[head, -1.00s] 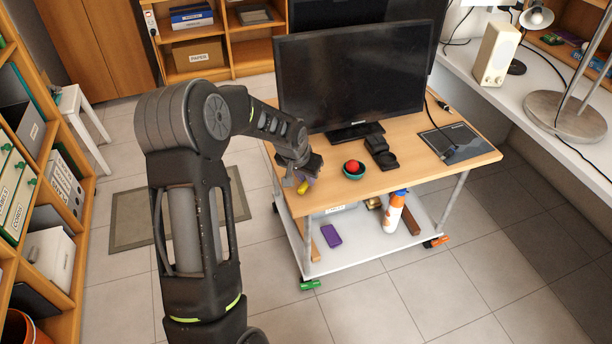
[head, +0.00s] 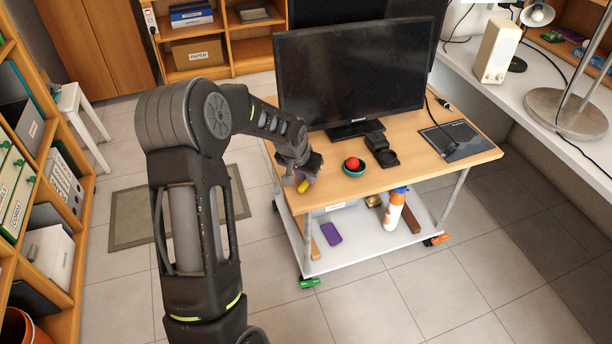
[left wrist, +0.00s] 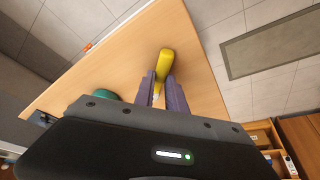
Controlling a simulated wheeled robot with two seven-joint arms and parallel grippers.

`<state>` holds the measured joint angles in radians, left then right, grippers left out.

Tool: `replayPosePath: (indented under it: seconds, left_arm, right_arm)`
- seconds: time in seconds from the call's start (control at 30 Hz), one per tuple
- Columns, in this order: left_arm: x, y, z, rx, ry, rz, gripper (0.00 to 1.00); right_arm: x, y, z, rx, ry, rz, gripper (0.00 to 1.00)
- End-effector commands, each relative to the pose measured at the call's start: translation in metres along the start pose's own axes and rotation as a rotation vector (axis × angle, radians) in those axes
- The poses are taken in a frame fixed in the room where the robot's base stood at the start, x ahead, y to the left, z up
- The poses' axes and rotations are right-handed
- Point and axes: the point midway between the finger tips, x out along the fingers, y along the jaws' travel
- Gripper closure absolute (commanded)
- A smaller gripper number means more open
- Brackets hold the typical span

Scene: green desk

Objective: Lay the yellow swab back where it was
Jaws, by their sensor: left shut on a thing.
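The yellow swab (left wrist: 166,62) is between the two purple fingers of my left gripper (left wrist: 162,78) in the left wrist view, its thick yellow end sticking out past the fingertips. In the head view the swab (head: 303,187) shows below my left gripper (head: 304,178), over the left front part of the wooden cart top (head: 330,199). My left gripper is shut on the swab. I cannot tell whether the swab touches the cart top. My right gripper is not in view.
A teal bowl (head: 354,173) with a red ball (head: 352,163) stands right of my left gripper. Behind are a monitor (head: 350,70) and a black stand (head: 381,151). A dark pad (head: 450,140) lies at the right. The lower shelf holds a purple block (head: 331,233) and a bottle (head: 393,212).

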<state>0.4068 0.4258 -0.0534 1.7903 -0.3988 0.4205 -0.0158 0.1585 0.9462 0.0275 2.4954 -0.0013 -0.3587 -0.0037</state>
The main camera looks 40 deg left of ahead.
Motion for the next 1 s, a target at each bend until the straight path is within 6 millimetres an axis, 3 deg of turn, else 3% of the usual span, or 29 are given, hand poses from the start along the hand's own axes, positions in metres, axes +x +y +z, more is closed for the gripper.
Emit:
replayPosePath:
  seconds: [0.03, 0.07, 0.37, 0.73, 1.0]
  left_arm:
    - [0.0, 0.0, 0.0, 0.0, 0.0, 0.0, 1.0]
    - [0.0, 0.0, 0.0, 0.0, 0.0, 0.0, 0.83]
    - [0.0, 0.0, 0.0, 0.0, 0.0, 0.0, 0.59]
    - [-0.006, 0.0, -0.001, 0.0, 0.001, 0.0, 0.59]
    - [-0.045, -0.001, -0.002, 0.0, 0.004, -0.001, 0.59]
  right_arm:
    - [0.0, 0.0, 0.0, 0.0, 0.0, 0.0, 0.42]
    - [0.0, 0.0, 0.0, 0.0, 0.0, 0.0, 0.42]
    - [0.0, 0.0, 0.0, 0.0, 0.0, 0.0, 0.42]
    - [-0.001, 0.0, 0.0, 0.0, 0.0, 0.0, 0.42]
    - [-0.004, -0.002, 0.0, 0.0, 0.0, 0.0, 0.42]
